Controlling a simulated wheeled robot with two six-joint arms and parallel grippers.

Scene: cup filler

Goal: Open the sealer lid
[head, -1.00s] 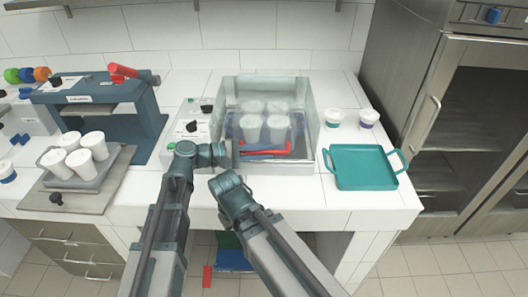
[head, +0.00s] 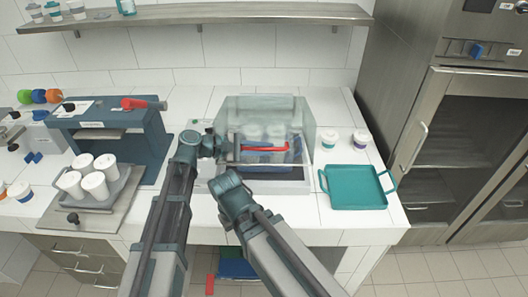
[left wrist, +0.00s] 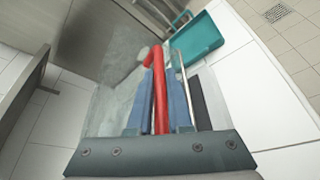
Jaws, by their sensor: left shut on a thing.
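The sealer is a box with a clear lid (head: 300,112) and a red bar handle (head: 270,149) across its front. The handle sits above the dark front edge of the base, so the lid looks partly raised. White cups show hazily inside through the lid. My left gripper (head: 236,149) reaches in from the left at the handle. In the left wrist view its blue fingers (left wrist: 164,105) lie on both sides of the red handle (left wrist: 155,62), shut on it. My right arm is folded in front of the counter, and its gripper is hidden.
A teal tray (head: 357,203) lies right of the sealer, with two small lidded cups (head: 345,140) behind it. A blue press (head: 112,130) with a red lever stands at the left, before it a grey tray (head: 110,197) of white cups. A shelf (head: 220,14) runs overhead.

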